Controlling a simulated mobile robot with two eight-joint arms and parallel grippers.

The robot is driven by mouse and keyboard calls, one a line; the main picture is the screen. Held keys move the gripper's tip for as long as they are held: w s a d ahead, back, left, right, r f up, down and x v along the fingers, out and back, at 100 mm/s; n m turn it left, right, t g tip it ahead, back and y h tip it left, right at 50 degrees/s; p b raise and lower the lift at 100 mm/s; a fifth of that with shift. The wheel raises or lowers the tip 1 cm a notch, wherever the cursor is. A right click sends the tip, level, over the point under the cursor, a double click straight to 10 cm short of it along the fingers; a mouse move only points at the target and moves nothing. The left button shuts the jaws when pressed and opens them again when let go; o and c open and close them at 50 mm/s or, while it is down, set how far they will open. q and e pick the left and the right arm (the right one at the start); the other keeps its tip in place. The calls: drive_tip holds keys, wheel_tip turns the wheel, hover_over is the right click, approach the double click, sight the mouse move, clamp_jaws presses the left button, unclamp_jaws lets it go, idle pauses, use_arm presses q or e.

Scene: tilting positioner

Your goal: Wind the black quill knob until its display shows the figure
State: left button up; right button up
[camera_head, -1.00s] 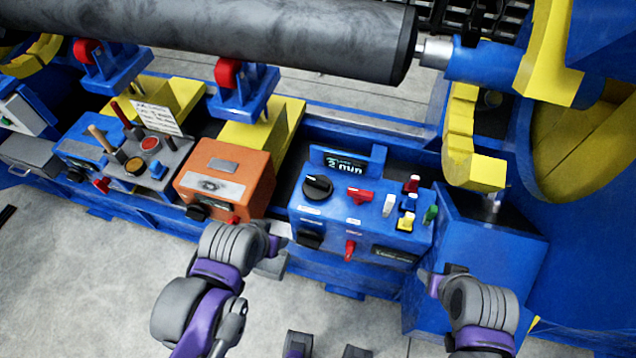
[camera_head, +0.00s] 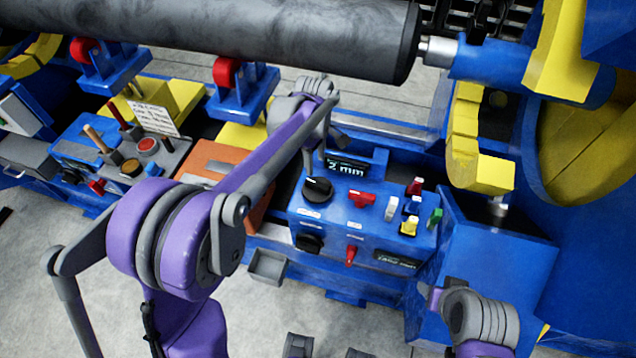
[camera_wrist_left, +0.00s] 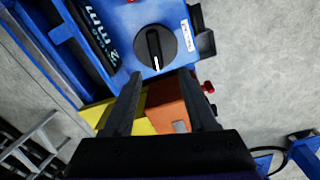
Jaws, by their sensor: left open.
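A round black knob (camera_head: 317,189) with a white pointer line sits on top of the blue control box (camera_head: 338,217). A small display (camera_head: 347,168) behind it reads "2 mm". In the left wrist view the knob (camera_wrist_left: 155,47) lies just beyond my fingertips, with the display (camera_wrist_left: 101,35) to its left. My left gripper (camera_head: 322,158) is open and empty, pointing down above the knob; the fingers are apart from it. My right gripper (camera_head: 433,297) is low at the right, in front of the blue housing; its opening is unclear.
Red (camera_head: 361,199), white, yellow and green switches crowd the box top right of the knob. Another black knob (camera_head: 309,242) and a red lever (camera_head: 351,255) are on its front. An orange box (camera_head: 205,160) stands left, partly behind my arm. A grey roller (camera_head: 250,32) spans above.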

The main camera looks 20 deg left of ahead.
sight(318, 183)
use_arm(q)
drive_tip(key=shift+n, duration=0.5)
drive_tip(key=f, duration=0.4)
drive_tip(key=w+f, duration=0.1)
drive_tip(key=f, duration=0.7)
drive_tip(key=shift+w+d+f+b, duration=0.1)
drive_tip(key=shift+w+d+b, duration=0.1)
drive_tip(key=shift+b, duration=0.1)
clamp_jaws()
